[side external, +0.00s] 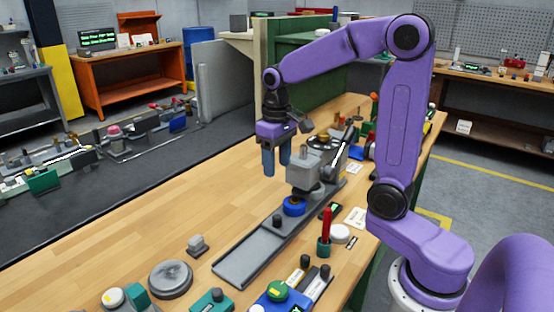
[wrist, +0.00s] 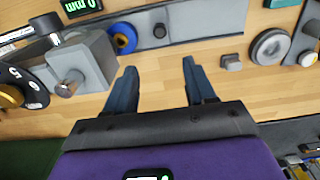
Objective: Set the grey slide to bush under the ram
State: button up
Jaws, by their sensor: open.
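The grey slide (side external: 262,240) lies in a long low track on the bench, with a black knob (side external: 277,220) standing on it. In the wrist view the slide (wrist: 200,22) runs along the top, with its knob (wrist: 159,30). A blue ring-shaped bush (side external: 294,207) sits beside the knob, at the near edge of the grey press head (side external: 305,172); the wrist view shows this bush (wrist: 122,38) next to the head (wrist: 95,62). The ram's lower end and what lies directly beneath it are largely hidden. My gripper (side external: 277,170) is open and empty, above the bench left of the head.
A small green-lit readout (wrist: 80,5) shows mm beside the track. A red-handled tool in a green holder (side external: 325,240) stands right of the track. A round grey disc (side external: 170,278) and small grey block (side external: 197,244) lie left. The bench left of the head is clear.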

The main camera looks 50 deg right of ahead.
jog(key=shift+r, duration=0.15)
jog(key=shift+a, duration=0.1)
jog(key=c, duration=0.7)
jog(key=a+f+n+g+h, duration=0.1)
jog(key=a+f+n+h, duration=0.1)
jog(key=f, duration=0.1)
jog(key=a+f+n+g+h, duration=0.1)
jog(key=a+f+n+h, duration=0.1)
jog(key=f+n, duration=0.1)
jog(key=a+f+n+g+h, duration=0.2)
jog(key=f+n, duration=0.1)
jog(key=shift+a+f+h, duration=0.1)
jog(key=shift+a+h, duration=0.2)
jog(key=shift+a, duration=0.1)
grip_shut()
jog(key=n+t+h, duration=0.4)
jog(key=n+h, duration=0.4)
jog(key=n, duration=0.2)
send_near(274, 227)
jog(key=x, duration=0.6)
jog(key=shift+d, duration=0.25)
